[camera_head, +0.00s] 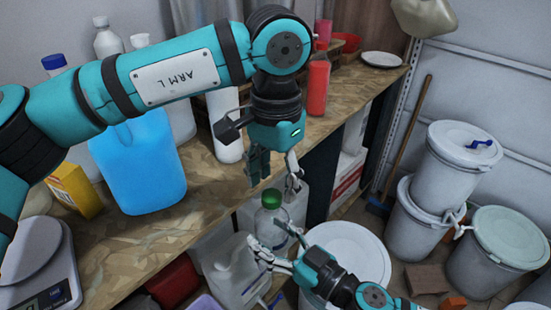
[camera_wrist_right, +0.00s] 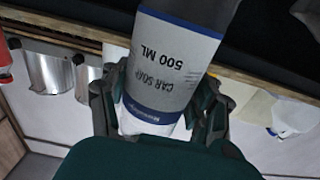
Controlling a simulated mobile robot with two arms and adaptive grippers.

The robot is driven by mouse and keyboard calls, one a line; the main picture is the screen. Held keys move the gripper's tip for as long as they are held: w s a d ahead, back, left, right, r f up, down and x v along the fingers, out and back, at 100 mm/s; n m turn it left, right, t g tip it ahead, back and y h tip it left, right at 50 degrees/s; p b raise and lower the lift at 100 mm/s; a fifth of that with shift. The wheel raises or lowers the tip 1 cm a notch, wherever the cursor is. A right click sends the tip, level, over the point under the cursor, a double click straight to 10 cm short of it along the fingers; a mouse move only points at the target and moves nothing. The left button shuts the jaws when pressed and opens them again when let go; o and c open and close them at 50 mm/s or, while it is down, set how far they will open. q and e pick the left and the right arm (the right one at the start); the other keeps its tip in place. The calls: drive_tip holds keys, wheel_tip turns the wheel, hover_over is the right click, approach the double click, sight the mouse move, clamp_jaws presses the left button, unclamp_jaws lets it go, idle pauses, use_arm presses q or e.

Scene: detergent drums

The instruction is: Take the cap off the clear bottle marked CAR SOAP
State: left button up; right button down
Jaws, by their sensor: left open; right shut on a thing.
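The clear bottle (camera_head: 266,228) has a green cap (camera_head: 271,198) and stands roughly upright in front of the bench edge. In the right wrist view the bottle (camera_wrist_right: 172,70) shows its label, reading CAR SOAP 500 ML, upside down. My right gripper (camera_head: 281,245) is shut on the bottle's body, with a finger on each side; it also shows in the right wrist view (camera_wrist_right: 155,110). My left gripper (camera_head: 276,175) is open, pointing down just above the green cap, with a finger to each side. Whether its fingertips touch the cap I cannot tell. The cap is on the bottle.
The wooden bench (camera_head: 215,190) holds a blue jug (camera_head: 138,165), a yellow box (camera_head: 75,190), a scale (camera_head: 38,265) and a red bottle (camera_head: 318,85). A white lidded drum (camera_head: 350,245) stands close by the bottle. Further drums (camera_head: 463,165) stand at the right.

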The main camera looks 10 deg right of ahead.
sight(274, 196)
use_arm(q)
drive_tip(key=shift+f, duration=1.55)
